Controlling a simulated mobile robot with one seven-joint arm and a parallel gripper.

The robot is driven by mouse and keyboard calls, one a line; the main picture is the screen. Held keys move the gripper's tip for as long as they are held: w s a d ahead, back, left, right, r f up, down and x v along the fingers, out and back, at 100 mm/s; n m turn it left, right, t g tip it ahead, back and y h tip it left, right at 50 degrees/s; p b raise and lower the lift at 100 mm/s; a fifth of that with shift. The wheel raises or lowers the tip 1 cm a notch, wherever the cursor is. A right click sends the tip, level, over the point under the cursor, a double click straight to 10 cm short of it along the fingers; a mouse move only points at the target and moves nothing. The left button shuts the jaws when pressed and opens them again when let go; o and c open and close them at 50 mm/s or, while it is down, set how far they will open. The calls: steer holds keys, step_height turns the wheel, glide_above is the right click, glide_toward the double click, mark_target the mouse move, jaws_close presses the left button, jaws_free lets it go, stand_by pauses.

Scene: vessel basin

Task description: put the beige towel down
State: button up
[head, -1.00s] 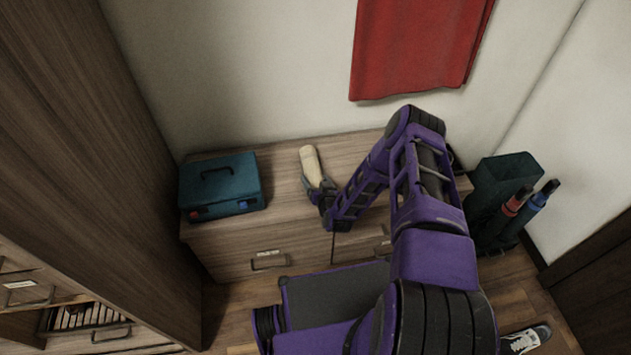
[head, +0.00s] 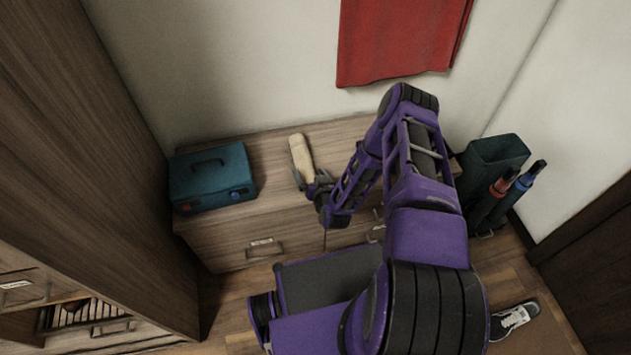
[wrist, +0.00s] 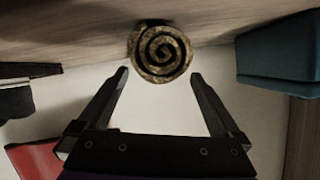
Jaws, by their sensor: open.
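The beige towel (head: 302,158) is a roll lying on the wooden cabinet top, pointing toward the wall. In the wrist view its spiral end (wrist: 161,54) faces me, just beyond the fingertips and resting on the wooden surface. My gripper (head: 312,183) is at the near end of the roll. In the wrist view my gripper (wrist: 160,75) has its two fingers spread wide, with nothing held between them. The towel's far end is hidden in the wrist view.
A teal case (head: 212,178) stands left of the towel on the low wooden cabinet (head: 262,215). A red cloth (head: 400,40) hangs on the wall. A dark bin with umbrellas (head: 495,165) stands right. A shoe (head: 513,320) lies on the floor.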

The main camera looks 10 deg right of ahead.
steer(key=v, duration=0.7)
steer(key=shift+s+p, duration=0.25)
steer(key=shift+p, duration=0.2)
steer(key=shift+r, duration=0.1)
